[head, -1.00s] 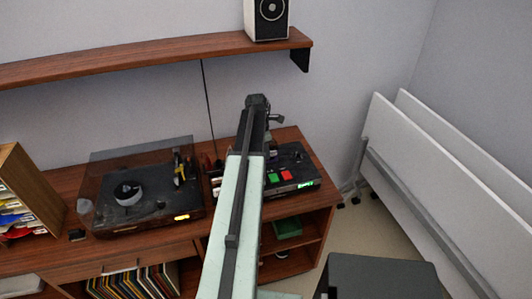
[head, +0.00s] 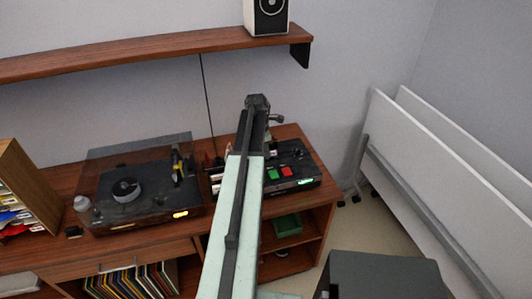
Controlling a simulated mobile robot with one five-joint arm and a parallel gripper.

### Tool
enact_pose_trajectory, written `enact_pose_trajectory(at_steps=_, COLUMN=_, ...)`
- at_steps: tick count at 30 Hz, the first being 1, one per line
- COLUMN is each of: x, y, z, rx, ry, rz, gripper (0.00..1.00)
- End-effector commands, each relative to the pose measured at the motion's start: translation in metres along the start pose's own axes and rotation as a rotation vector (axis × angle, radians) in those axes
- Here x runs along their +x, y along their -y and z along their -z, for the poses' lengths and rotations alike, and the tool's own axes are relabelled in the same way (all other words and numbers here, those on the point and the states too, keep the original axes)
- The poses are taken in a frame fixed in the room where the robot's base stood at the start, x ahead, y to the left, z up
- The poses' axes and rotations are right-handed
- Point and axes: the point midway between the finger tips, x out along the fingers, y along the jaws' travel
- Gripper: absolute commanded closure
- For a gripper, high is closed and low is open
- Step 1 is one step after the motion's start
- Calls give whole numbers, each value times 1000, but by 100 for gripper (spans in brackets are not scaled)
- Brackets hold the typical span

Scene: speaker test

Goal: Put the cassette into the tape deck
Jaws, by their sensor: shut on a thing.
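The tape deck (head: 297,166) is a dark unit with a green and a red button and a lit green display. It sits on the right end of the wooden sideboard, and my arm crosses in front of its left part. My arm reaches up the middle of the head view, and its dark far end shows left of and above the deck's buttons. A small grey part juts right from that end. My gripper's fingers are hidden behind the arm. I cannot make out the cassette.
A turntable (head: 128,190) with a clear lid stands left on the sideboard (head: 68,250). A wall shelf (head: 150,58) carries a speaker (head: 266,16). A green box (head: 287,225) lies in the cubby under the deck. White panels (head: 440,165) lean at the right, with some bare floor beside them.

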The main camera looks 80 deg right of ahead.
Motion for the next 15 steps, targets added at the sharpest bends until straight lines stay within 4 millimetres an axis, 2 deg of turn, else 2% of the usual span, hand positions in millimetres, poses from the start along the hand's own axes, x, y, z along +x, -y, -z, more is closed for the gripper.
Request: enact_pose_trajectory(at_steps=15, x=5, y=0, z=1, rx=-1, ry=0, rz=0, gripper=100)
